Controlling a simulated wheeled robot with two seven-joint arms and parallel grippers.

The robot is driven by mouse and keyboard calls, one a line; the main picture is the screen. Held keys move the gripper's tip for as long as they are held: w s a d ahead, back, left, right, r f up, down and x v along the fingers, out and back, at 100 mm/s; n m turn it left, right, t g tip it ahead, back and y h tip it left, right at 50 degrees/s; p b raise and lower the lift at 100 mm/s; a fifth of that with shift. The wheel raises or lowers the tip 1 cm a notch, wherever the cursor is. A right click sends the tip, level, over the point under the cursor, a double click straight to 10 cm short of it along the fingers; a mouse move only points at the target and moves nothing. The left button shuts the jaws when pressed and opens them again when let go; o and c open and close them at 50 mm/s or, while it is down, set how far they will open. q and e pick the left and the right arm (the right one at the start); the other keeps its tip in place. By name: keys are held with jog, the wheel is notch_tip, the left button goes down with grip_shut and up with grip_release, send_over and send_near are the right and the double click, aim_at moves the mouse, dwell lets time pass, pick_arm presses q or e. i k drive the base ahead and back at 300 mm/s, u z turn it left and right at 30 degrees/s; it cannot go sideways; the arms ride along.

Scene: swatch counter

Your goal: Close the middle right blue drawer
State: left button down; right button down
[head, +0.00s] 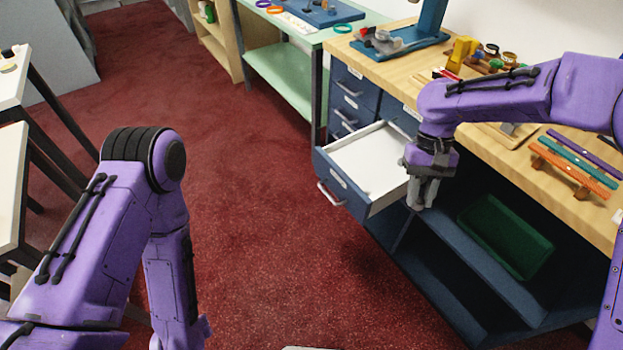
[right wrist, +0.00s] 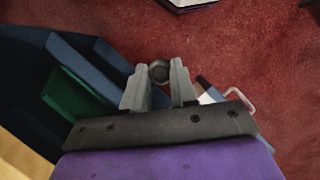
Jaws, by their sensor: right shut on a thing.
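The blue drawer (head: 342,185) with a white inside stands pulled out from the blue cabinet in the head view. Its front carries a pale bar handle (head: 330,194), which also shows in the right wrist view (right wrist: 242,100). The drawer looks empty. My right gripper (head: 420,200) points down beside the drawer's right side; I cannot tell whether it touches it. In the right wrist view its fingers (right wrist: 158,90) are shut on a small dark grey round thing (right wrist: 159,71). My left arm shows at the left, but its gripper is out of view.
Other blue drawers (head: 352,88) are shut behind the open one. A green tray (head: 507,237) lies on the lower blue shelf right of my gripper. The wooden counter (head: 590,217) above holds colored strips and tools. Red carpet (head: 270,235) before the drawer is clear.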

aim_at(361, 169)
jog(key=u, duration=1.3)
jog(key=i, duration=0.65)
jog(key=z, duration=1.85)
